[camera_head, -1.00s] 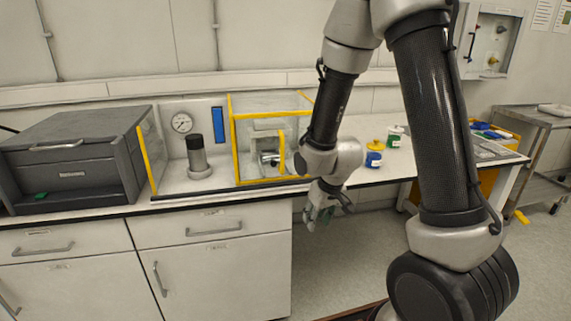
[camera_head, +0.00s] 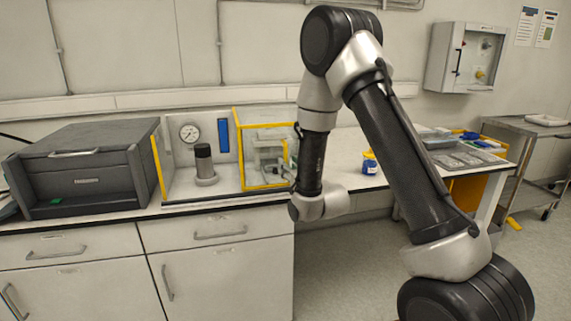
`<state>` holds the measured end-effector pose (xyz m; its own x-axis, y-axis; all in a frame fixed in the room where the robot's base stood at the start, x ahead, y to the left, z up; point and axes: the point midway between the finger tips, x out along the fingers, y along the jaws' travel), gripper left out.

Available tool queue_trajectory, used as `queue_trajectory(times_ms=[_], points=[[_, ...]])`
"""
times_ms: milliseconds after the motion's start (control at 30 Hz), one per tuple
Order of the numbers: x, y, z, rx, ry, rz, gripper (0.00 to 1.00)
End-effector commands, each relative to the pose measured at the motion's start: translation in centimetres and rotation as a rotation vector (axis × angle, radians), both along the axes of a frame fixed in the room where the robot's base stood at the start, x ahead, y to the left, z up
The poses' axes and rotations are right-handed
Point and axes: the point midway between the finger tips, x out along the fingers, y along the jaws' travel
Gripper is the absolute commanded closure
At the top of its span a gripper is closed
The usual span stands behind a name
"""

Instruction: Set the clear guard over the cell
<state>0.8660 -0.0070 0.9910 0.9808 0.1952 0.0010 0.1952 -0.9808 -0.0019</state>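A clear guard with yellow edges (camera_head: 239,165) stands upright on the bench, left of my arm. A pale fixture (camera_head: 268,155) shows through its clear panels. My forearm covers part of its right side. To its left stands a metal cylinder with a dark top (camera_head: 204,165) on a round base, uncovered from the front. I cannot tell for sure which of these is the cell. My wrist hangs in front of the bench edge, right of the guard. My gripper is hidden behind the wrist, so its fingers do not show.
A round gauge (camera_head: 189,132) and a blue strip (camera_head: 223,136) are on the panel behind the cylinder. A yellow-edged clear panel (camera_head: 158,168) and a dark grey cabinet (camera_head: 85,165) stand at left. A blue jar (camera_head: 370,167) and grey trays (camera_head: 455,155) are at right.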

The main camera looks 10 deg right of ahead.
Motion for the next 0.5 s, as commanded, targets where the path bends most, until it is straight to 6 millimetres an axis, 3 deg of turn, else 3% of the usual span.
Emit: queue_trajectory(times_ms=[200,500], points=[[2.9,0.5,0.0,0.0,0.0,-0.001,0.65],[3.5,0.7,0.0,0.0,0.001,0.0,0.65]])
